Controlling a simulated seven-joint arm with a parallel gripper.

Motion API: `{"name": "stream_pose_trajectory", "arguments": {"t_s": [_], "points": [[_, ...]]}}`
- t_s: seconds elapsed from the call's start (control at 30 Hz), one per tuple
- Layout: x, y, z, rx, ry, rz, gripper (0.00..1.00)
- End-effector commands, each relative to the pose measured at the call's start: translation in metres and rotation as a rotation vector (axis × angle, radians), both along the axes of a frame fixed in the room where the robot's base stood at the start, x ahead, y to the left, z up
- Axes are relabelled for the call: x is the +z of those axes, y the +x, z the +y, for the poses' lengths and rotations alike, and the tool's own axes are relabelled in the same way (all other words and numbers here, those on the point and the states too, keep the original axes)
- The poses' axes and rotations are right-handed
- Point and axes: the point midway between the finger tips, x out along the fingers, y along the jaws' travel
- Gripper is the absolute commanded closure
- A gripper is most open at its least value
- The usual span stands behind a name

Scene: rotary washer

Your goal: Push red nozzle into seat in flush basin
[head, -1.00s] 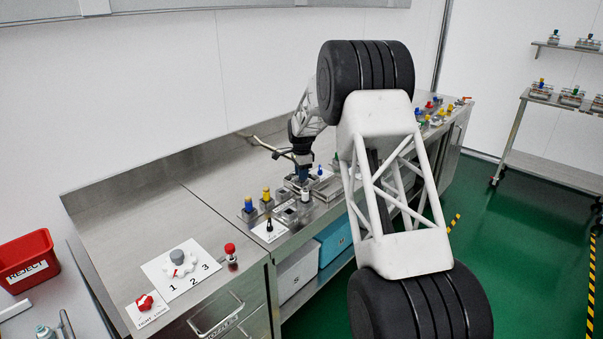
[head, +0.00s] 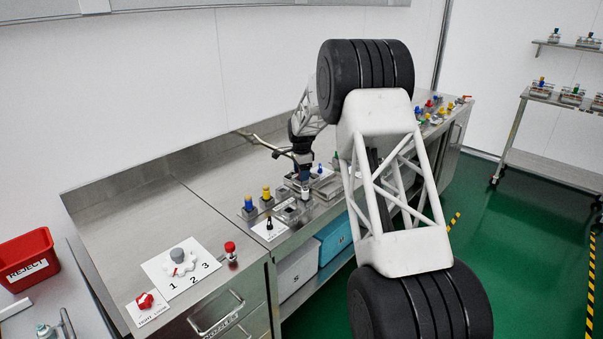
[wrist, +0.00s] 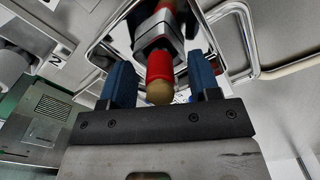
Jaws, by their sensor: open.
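The red nozzle (wrist: 160,66) shows in the wrist view, with a tan rounded tip towards me and a grey metal block (wrist: 157,27) behind it. It lies between the two blue fingers of my gripper (wrist: 162,85), which are open with a gap on each side of it. The shiny metal rim of what looks like the flush basin (wrist: 108,34) surrounds the block. In the head view my gripper (head: 305,180) is low over the bench fixtures; the nozzle cannot be made out there. The seat contact is hidden, so I cannot tell how deep the nozzle sits.
Blue (head: 249,203) and yellow (head: 266,194) topped parts stand left of my gripper. A black-tipped part (head: 269,224) stands on a white card. A red-topped part (head: 230,250) stands by the numbered dial (head: 178,258). A red reject bin (head: 27,260) is far left. The back-left bench is clear.

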Motion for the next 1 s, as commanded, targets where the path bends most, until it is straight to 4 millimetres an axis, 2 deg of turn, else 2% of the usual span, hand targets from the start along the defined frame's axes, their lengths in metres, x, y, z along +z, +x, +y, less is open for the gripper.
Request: {"name": "stream_pose_trajectory", "arguments": {"t_s": [0.27,0.7,1.0], "points": [[0.011,0.000,0.000,0.000,0.001,-0.002,0.44],[0.063,0.000,0.000,0.000,0.001,-0.002,0.44],[0.078,0.000,0.000,0.000,0.000,0.000,0.44]]}}
